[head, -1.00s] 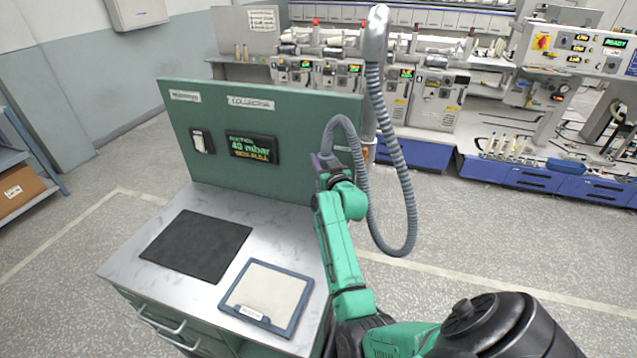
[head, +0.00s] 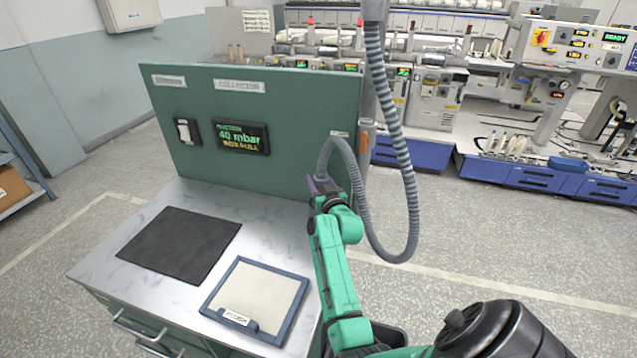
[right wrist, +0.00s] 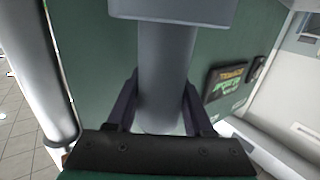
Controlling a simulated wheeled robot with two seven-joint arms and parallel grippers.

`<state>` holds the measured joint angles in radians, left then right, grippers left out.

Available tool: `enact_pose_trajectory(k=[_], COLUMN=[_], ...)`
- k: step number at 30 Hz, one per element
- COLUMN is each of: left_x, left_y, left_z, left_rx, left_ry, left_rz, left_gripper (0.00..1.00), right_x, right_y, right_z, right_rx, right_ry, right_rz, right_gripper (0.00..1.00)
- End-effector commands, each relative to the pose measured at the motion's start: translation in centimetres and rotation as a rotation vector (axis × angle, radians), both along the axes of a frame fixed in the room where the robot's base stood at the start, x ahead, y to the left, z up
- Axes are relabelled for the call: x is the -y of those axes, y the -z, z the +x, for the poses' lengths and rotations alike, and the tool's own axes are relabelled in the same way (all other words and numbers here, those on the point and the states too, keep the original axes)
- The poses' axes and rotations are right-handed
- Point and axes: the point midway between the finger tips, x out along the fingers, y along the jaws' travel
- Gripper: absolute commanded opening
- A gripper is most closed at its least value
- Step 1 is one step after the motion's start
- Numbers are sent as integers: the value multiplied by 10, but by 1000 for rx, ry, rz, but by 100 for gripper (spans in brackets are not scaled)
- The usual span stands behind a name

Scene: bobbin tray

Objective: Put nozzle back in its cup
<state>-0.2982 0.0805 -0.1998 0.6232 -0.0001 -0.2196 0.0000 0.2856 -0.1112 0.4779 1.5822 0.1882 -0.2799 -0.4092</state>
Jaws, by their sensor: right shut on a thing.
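My right gripper (head: 321,184) is shut on the grey nozzle at the end of a ribbed hose (head: 352,165). It holds the nozzle in front of the right part of the green panel, above the bench. In the right wrist view the nozzle (right wrist: 166,75) is a smooth grey cylinder between the two dark fingers (right wrist: 160,108), with a wider collar at the top of the picture. I cannot make out the cup clearly; a small orange and grey fitting (head: 366,138) sits at the panel's right edge. My left gripper is not in view.
The green panel (head: 290,110) stands at the back of the metal bench (head: 190,195) and carries a switch (head: 187,131) and a lit display (head: 242,137). A black mat (head: 180,243) and a blue-rimmed tray (head: 207,300) lie on the bench. The hose loops right of the panel.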

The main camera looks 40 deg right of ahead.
Motion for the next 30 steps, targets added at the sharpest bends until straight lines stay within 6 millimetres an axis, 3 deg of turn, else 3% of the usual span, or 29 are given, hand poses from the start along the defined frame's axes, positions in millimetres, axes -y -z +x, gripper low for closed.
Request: enact_pose_trajectory(k=[2, 3, 4, 5, 17, 30], left_x=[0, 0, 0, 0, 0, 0], left_y=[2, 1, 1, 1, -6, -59], left_z=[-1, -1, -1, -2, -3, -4], left_rx=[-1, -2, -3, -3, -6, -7], left_ry=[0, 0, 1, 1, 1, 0], left_rz=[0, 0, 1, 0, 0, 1], left_gripper=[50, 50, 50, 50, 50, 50], right_x=[0, 0, 0, 0, -2, -33], right_y=[2, 2, 1, 1, -3, -10], right_z=[0, 0, 0, 0, -5, -85], right_rx=[1, 0, 0, 0, -2, -3], right_ry=[0, 0, 0, 0, 0, 0], right_rz=[-1, 0, 0, 0, 0, 0], right_gripper=[0, 67, 79, 82, 82, 82])
